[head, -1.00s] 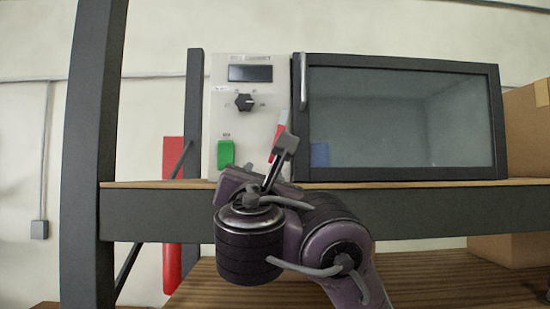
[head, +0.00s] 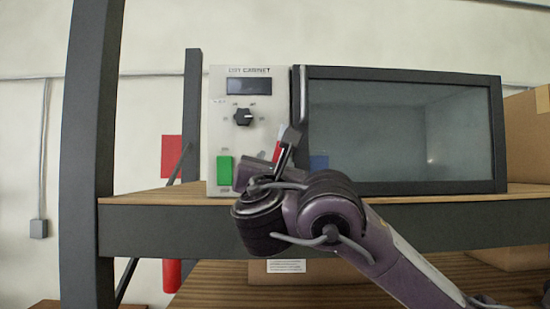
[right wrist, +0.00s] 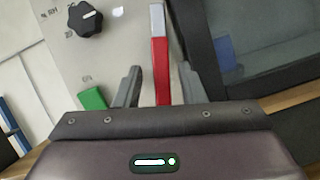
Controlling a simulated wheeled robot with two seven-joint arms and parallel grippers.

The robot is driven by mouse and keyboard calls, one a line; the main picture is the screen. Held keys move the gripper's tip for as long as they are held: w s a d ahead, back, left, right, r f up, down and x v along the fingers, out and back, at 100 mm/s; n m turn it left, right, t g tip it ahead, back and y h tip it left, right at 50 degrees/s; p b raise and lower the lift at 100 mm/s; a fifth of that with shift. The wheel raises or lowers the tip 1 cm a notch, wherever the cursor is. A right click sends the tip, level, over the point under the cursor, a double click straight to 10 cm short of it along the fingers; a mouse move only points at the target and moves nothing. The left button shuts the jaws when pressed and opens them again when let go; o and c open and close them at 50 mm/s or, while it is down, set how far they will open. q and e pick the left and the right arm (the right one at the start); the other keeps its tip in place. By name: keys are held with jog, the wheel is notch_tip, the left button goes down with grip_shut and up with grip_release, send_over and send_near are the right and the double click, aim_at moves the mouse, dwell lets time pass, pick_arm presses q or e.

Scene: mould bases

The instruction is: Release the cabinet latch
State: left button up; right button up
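The dry cabinet (head: 215,140) stands on a shelf, with a pale control panel on its left and a dark-framed glass door (head: 400,130) on its right, closed. The red latch lever with a pale tip (right wrist: 160,65) is upright on the panel beside the door edge. In the head view the lever (head: 277,150) is partly hidden by my right gripper (head: 284,148). In the right wrist view the right gripper (right wrist: 159,88) is open, its fingers on either side of the lever with gaps to both. My left gripper is not in view.
A black knob (head: 243,117), a dark display (head: 249,86) and a green button (head: 224,169) are on the panel. A vertical door handle (head: 303,95) is at the door's left edge. A shelf post (head: 90,150) is at left, a cardboard box (head: 528,140) at right.

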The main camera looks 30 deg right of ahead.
jog(key=shift+w+d, duration=0.15)
jog(key=shift+d, duration=0.1)
grip_shut()
jog(key=n+b, duration=0.1)
jog(key=n+t+y+b, duration=0.1)
jog(key=n, duration=0.1)
jog(key=n+b, duration=0.1)
jog(key=shift+s+d+n+y, duration=0.25)
jog(key=shift+d+n+y, duration=0.05)
jog(key=shift+d+y, duration=0.1)
grip_release()
jog(key=shift+a, duration=0.1)
